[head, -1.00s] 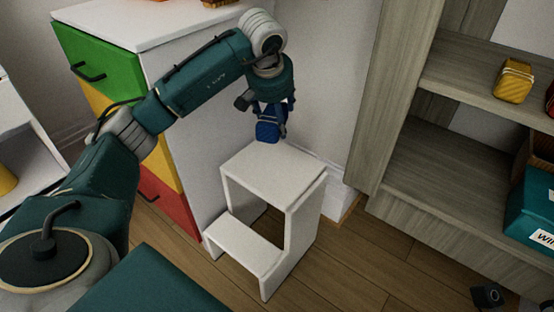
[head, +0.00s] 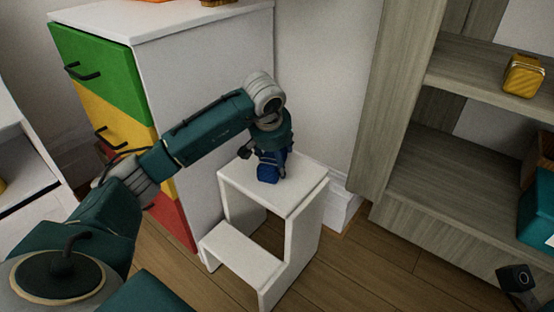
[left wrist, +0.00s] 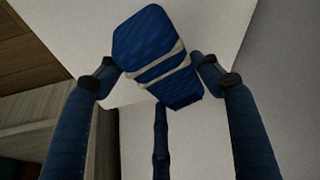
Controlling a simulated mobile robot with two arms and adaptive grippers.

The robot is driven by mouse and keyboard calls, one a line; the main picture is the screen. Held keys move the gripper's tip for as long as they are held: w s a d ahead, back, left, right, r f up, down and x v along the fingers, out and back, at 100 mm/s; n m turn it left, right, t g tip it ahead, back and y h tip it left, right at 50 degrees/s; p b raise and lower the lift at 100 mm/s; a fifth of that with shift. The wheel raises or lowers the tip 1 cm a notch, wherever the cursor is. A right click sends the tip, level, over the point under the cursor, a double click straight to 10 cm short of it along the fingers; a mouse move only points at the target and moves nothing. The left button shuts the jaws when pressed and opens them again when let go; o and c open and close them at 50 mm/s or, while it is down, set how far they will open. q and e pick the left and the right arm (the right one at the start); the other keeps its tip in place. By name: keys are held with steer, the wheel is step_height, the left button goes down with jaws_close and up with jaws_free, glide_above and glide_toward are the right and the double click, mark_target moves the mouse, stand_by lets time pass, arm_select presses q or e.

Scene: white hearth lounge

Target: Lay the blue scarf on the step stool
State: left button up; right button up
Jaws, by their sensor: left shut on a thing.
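The blue scarf (head: 267,173) is a small folded bundle held low over the top of the white step stool (head: 305,190). In the left wrist view the scarf (left wrist: 152,40) shows two cream bands and a fringed end, with the white stool top (left wrist: 75,30) behind it. My left gripper (head: 271,158) points down and is shut on the scarf; its fingers (left wrist: 160,68) flank it in the left wrist view. I cannot tell whether the scarf touches the stool top.
A white cabinet (head: 215,75) with green, yellow and red drawers stands behind and left of the stool. A wooden shelf unit (head: 450,180) stands right, with a yellow item (head: 523,76) on it. Wooden floor (head: 365,265) is clear between stool and shelf.

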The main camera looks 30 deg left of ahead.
arm_select(q)
steer(key=shift+f, duration=0.1)
steer(key=o, duration=1.2)
